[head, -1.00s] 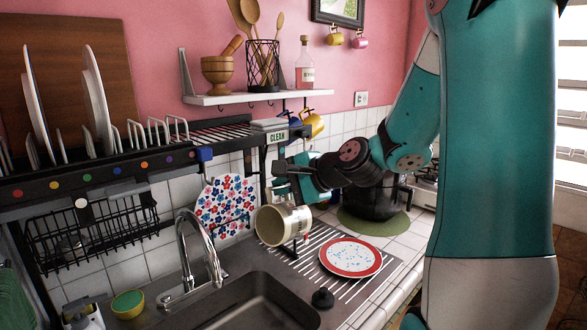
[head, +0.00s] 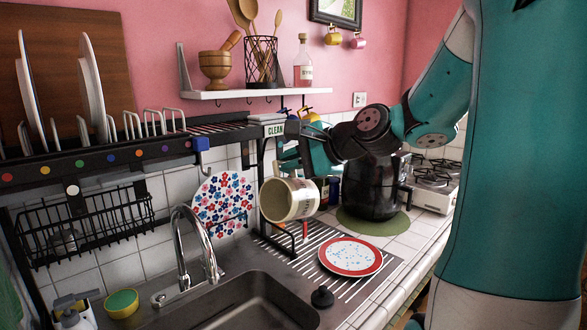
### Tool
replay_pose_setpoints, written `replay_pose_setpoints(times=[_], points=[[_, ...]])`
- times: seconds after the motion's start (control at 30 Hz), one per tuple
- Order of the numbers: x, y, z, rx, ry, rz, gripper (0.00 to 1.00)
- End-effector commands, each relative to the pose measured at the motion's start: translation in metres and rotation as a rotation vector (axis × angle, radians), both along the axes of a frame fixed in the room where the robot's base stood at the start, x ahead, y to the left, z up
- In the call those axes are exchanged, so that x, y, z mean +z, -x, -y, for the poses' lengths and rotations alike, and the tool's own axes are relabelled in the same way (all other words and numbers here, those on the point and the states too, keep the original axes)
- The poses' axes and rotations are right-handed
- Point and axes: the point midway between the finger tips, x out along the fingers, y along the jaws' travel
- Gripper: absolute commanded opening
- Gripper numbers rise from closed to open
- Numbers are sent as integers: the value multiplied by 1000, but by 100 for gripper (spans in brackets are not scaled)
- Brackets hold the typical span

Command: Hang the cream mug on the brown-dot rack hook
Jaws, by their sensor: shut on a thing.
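The cream mug (head: 298,203) hangs in the air over the right part of the sink unit in the head view. It is tilted on its side, with its open mouth toward the left and a dark printed mark on its wall. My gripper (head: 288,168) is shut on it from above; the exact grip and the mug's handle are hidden. The dark dish rack (head: 120,160) at the left has a row of coloured dots along its front rail. I cannot pick out a brown dot or its hook with certainty.
A red-rimmed plate (head: 350,256) lies on the drainer below the mug. A tall faucet (head: 184,240) stands at the left by the sink (head: 250,305). A flowered plate (head: 222,200) stands behind. A dark pot (head: 372,188) is at the right. A wall shelf (head: 255,93) is above.

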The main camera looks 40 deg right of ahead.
Motion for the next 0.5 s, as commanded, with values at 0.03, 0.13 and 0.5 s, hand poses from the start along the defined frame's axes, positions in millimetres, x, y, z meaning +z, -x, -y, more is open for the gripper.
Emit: replay_pose_setpoints(times=[0.03, 0.13, 0.5], points=[[0, -3, 0, 2, 0, 1, 0], [0, -12, -1, 4, 0, 0, 0], [-3, -45, -2, 2, 0, 1, 0]])
